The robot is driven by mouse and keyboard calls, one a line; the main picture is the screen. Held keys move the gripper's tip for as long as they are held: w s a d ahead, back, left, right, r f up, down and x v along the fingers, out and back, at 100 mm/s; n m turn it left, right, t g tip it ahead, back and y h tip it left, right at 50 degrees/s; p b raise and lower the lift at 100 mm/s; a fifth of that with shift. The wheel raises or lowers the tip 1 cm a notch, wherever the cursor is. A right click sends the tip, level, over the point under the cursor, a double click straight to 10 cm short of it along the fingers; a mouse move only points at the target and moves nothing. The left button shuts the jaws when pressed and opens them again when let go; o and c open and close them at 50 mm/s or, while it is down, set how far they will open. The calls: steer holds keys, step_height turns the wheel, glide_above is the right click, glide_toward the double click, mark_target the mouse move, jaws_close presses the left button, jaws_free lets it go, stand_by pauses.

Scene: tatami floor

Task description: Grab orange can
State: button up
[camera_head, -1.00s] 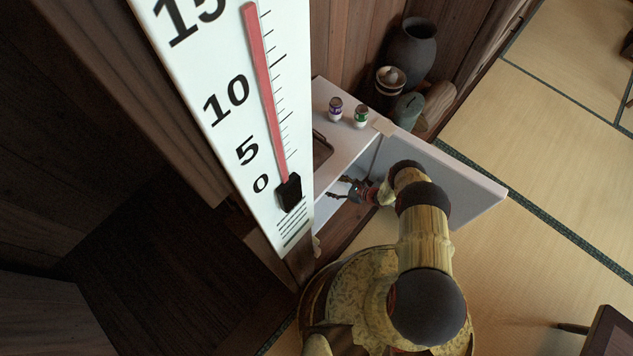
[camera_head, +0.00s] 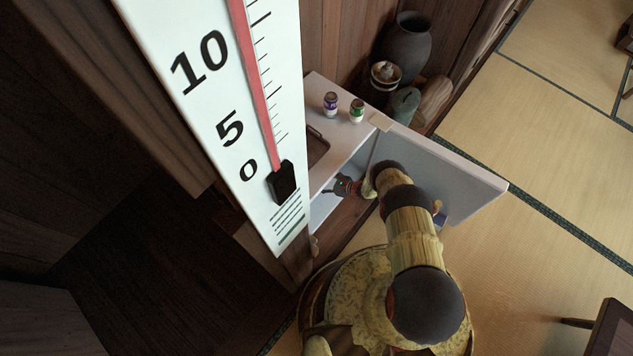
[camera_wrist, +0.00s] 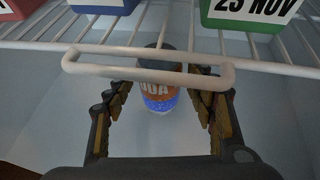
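The orange can (camera_wrist: 158,96), with an orange and blue label reading "...DA" and a grey top, stands inside the white fridge in the wrist view. A white wire loop (camera_wrist: 150,68) of the shelf crosses in front of its upper part. My gripper (camera_wrist: 162,92) is open, with one finger to the left and one to the right of the can. Gaps show between the fingers and the can; I cannot tell how far ahead it is. In the head view my gripper (camera_head: 332,188) reaches into the white fridge (camera_head: 345,160); the orange can is hidden there.
The wire shelf (camera_wrist: 275,45) holds a blue box (camera_wrist: 100,5) and a green box (camera_wrist: 250,12). A purple can (camera_head: 331,103) and a green can (camera_head: 356,111) stand on the fridge top. A large thermometer (camera_head: 225,120) blocks the left.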

steer(key=c, duration=1.3)
steer(key=shift+r, duration=0.1)
steer(key=shift+c, duration=0.2)
